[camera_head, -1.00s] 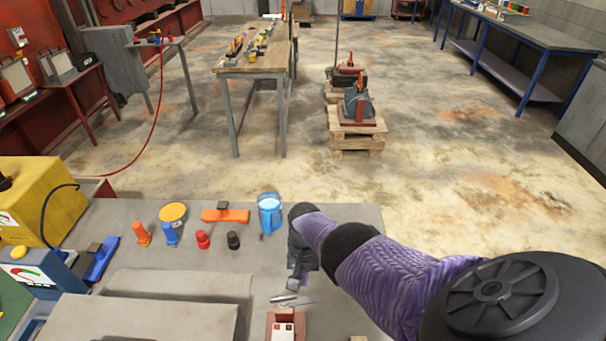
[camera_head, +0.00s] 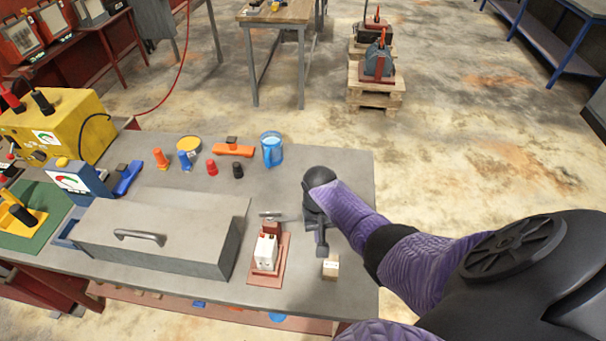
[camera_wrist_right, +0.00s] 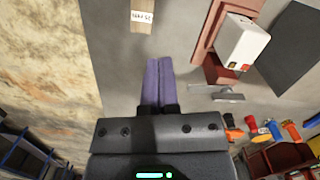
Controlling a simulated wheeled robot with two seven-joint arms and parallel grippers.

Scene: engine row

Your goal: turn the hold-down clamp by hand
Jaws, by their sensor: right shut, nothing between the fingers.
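A small white block (camera_head: 265,252) with coloured marks on its face stands on a red-brown base (camera_head: 266,281) on the grey bench. A grey metal bar (camera_head: 271,214), which looks like the hold-down clamp, lies crosswise at the block's far end. In the right wrist view the bar (camera_wrist_right: 216,91) shows beside the base, to the right of my fingers. My right gripper (camera_head: 321,254) is to the right of the block, apart from it and from the bar. Its fingers (camera_wrist_right: 158,62) are shut together and empty. My left gripper is not in view.
A small labelled wooden block (camera_head: 331,268) lies near my right fingers. A long grey lidded box (camera_head: 160,225) stands left of the base. The bench's right edge is close to my arm.

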